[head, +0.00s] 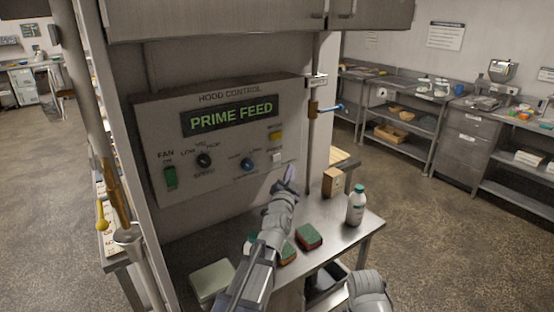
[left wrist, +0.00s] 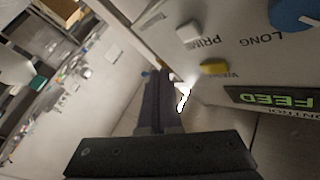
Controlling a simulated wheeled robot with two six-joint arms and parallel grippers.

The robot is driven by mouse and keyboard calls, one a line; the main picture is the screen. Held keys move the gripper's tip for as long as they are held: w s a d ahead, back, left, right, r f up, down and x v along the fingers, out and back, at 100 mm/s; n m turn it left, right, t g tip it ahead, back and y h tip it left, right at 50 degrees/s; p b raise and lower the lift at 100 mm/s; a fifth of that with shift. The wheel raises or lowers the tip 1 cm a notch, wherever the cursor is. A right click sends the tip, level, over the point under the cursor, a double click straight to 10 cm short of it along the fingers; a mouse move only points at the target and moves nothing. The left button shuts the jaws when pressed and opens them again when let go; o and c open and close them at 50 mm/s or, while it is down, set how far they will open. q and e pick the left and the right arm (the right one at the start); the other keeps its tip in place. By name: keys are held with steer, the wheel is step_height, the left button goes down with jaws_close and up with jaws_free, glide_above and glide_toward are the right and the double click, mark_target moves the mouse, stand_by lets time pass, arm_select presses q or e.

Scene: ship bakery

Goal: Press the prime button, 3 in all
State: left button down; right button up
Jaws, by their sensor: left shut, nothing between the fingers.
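The prime button (head: 277,157) is a small white square button at the lower right of the hood control panel (head: 150,150). Its label reads PRIME, and it also shows in the left wrist view (left wrist: 189,31). The panel's display (head: 231,117) reads PRIME FEED in green. My left gripper (head: 290,174) is shut and empty, just right of and below the button in the head view. In the left wrist view its fingers (left wrist: 161,74) are beside the panel's edge, apart from the button. My right gripper is out of view.
A yellow button (head: 276,136) sits just above the prime button, and a blue knob (head: 247,164) is to its left. A green fan switch (head: 170,178) is farther left. Below, the steel table holds a white bottle (head: 355,206), a wooden block (head: 333,182) and sponges (head: 309,237).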

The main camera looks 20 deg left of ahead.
mark_target(276, 157)
arm_select(q)
steer(key=shift+s+d, duration=0.1)
stand_by(0.3)
steer(key=s+d, duration=0.2)
steer(key=d, duration=0.1)
steer(key=shift+s, duration=0.1)
steer(key=shift+a, duration=0.1)
steer(key=shift+w+a, duration=0.9)
steer(key=shift+a, duration=0.25)
steer(key=shift+w+a, duration=0.9)
steer(key=shift+a, duration=0.25)
steer(key=shift+w+a, duration=0.9)
steer(key=shift+a, duration=0.25)
steer(key=shift+w+a, duration=0.1)
steer(key=shift+w+a, duration=0.15)
steer(key=shift+a, duration=0.1)
